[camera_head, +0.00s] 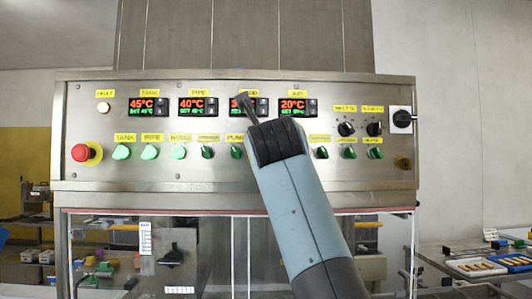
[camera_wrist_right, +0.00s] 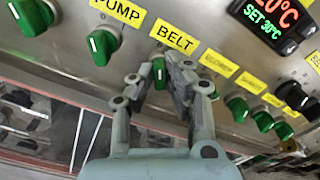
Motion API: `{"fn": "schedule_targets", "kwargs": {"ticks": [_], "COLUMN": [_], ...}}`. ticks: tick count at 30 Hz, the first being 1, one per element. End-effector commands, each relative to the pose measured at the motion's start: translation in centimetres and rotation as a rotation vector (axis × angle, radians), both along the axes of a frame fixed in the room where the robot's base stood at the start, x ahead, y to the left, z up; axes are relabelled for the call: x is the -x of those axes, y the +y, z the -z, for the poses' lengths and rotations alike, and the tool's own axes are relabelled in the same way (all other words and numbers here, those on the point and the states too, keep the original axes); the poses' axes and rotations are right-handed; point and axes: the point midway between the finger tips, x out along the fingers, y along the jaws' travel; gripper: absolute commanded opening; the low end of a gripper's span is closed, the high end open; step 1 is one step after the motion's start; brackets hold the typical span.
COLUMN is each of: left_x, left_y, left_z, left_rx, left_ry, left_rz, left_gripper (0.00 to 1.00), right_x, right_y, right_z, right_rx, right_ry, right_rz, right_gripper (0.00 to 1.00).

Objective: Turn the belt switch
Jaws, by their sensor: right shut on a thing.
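The belt switch (camera_wrist_right: 159,72) is a small green knob with a pale line, below the yellow BELT label (camera_wrist_right: 175,36) in the right wrist view. My right gripper (camera_wrist_right: 157,80) is shut on it, one finger on each side, and the fingers hide part of the knob. In the head view my right arm (camera_head: 297,200) reaches up to the panel and covers the belt switch and its label. My left gripper is in neither view.
The PUMP switch (camera_wrist_right: 103,46) is close on the left, with more green knobs (camera_wrist_right: 237,108) to the right. The steel panel (camera_head: 110,178) also carries temperature displays (camera_head: 149,107), a red emergency button (camera_head: 81,153) and black knobs (camera_head: 346,129). Clear guards (camera_head: 105,222) are below.

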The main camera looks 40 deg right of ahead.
Motion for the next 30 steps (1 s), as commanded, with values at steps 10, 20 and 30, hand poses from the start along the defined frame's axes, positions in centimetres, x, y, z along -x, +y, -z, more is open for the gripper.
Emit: {"fn": "schedule_targets", "kwargs": {"ticks": [10, 20, 30], "left_x": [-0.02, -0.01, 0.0], "left_y": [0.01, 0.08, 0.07], "left_z": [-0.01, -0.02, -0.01], "left_rx": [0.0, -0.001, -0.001], "left_ry": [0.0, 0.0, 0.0], "left_rz": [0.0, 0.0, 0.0], "left_gripper": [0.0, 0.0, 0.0], "right_x": [0.0, 0.0, 0.0], "right_y": [-0.02, -0.01, 0.0], "right_z": [-0.1, -0.03, -0.01], "right_rx": [0.002, 0.001, -0.02], "right_ry": [-0.002, -0.001, -0.012], "right_rz": [0.001, 0.0, 0.0], "right_gripper": [0.2, 0.35, 0.35]}}
